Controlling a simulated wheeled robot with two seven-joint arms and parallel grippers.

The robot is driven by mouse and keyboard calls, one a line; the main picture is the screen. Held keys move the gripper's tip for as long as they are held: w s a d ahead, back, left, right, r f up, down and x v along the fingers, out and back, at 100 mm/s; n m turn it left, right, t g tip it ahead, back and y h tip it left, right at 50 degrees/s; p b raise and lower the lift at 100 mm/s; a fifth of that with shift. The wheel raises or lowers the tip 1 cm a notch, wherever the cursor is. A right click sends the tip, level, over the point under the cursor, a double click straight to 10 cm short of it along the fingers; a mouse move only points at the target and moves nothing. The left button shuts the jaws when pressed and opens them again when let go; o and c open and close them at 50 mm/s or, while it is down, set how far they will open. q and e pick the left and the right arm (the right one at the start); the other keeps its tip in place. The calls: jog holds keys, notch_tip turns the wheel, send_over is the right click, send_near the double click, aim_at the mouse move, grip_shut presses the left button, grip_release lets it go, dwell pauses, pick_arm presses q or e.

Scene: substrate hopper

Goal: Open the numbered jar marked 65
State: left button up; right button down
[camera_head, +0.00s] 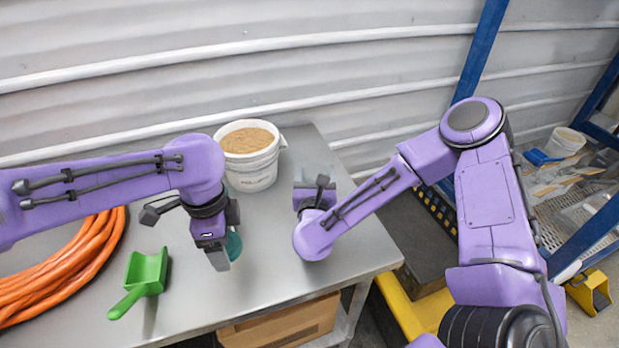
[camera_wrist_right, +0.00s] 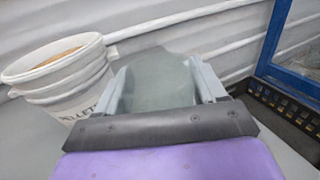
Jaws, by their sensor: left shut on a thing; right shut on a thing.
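My left gripper (camera_head: 224,252) is low over the metal table, shut on a teal, rounded piece (camera_head: 235,245) that shows only partly beside its fingers. My right gripper (camera_head: 314,187) is right of the white bucket, apart from the left one. In the right wrist view its two grey fingers are shut on a wide grey-green piece (camera_wrist_right: 160,82) that looks like glass. I cannot tell which piece is the jar and which is a lid. No number 65 is readable in either view.
A white bucket (camera_head: 252,176) of brown substrate stands at the table's back; it also shows in the right wrist view (camera_wrist_right: 62,82). A green scoop (camera_head: 146,276) and a coiled orange hose (camera_head: 75,268) lie at left. The table (camera_head: 290,275) is bare at front right.

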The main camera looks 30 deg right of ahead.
jog(key=shift+w, duration=0.2)
jog(key=shift+s, duration=0.4)
jog(key=c, duration=0.5)
grip_release()
jog(key=shift+f, duration=0.1)
jog(key=o, duration=0.4)
jog(key=shift+w, duration=0.2)
